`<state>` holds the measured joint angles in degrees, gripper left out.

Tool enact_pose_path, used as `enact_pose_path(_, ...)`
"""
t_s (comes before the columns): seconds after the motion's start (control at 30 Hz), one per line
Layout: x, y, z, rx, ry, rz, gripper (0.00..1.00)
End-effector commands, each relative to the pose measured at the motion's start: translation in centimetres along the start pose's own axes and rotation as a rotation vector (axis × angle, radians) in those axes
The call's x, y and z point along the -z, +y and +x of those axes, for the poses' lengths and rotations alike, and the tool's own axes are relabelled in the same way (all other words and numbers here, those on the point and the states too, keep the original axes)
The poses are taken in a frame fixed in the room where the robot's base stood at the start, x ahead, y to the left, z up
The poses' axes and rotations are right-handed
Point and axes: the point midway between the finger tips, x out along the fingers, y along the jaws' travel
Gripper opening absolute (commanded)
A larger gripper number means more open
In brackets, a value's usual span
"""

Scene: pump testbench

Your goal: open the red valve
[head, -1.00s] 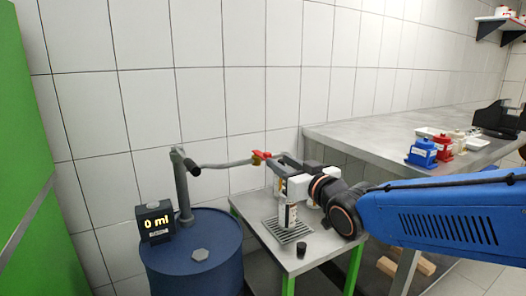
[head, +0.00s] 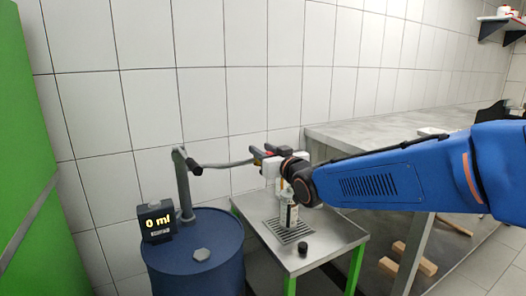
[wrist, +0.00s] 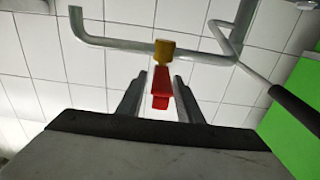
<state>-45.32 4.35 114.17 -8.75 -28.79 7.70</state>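The red valve handle (wrist: 161,84) shows in the wrist view, attached to a brass valve body (wrist: 164,50) on a grey pipe. In the head view the red handle (head: 258,152) is partly hidden by my gripper. My gripper (wrist: 160,98) is open, with one dark finger on each side of the red handle. Gaps show between the handle and both fingers. The pipe (head: 228,164) runs from the pump on the blue drum toward the valve.
A blue drum (head: 180,258) carries the pump and a display (head: 157,222) reading 0 ml. A bottle (head: 288,214) stands on the grate of a small metal table (head: 330,243), with a black cap (head: 303,249) near it. A long bench (head: 350,136) stands behind.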

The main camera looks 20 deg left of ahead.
Motion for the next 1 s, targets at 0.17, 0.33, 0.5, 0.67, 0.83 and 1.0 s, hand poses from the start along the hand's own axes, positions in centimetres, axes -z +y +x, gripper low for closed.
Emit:
enact_pose_path(0.17,-0.01,0.00,0.02,0.000,0.000,0.000,0.33)
enact_pose_path(0.33,-0.01,0.01,0.01,0.000,0.000,0.000,0.02)
enact_pose_path(0.5,-0.02,0.01,0.00,0.000,0.000,0.000,0.00)
enact_pose_path(0.67,-0.03,0.07,0.00,0.005,0.000,-0.001,0.00)
enact_pose_path(0.83,-0.02,0.23,0.00,0.028,0.000,-0.001,0.00)
enact_pose_path(1.0,-0.04,0.47,0.01,0.073,-0.001,-0.002,0.00)
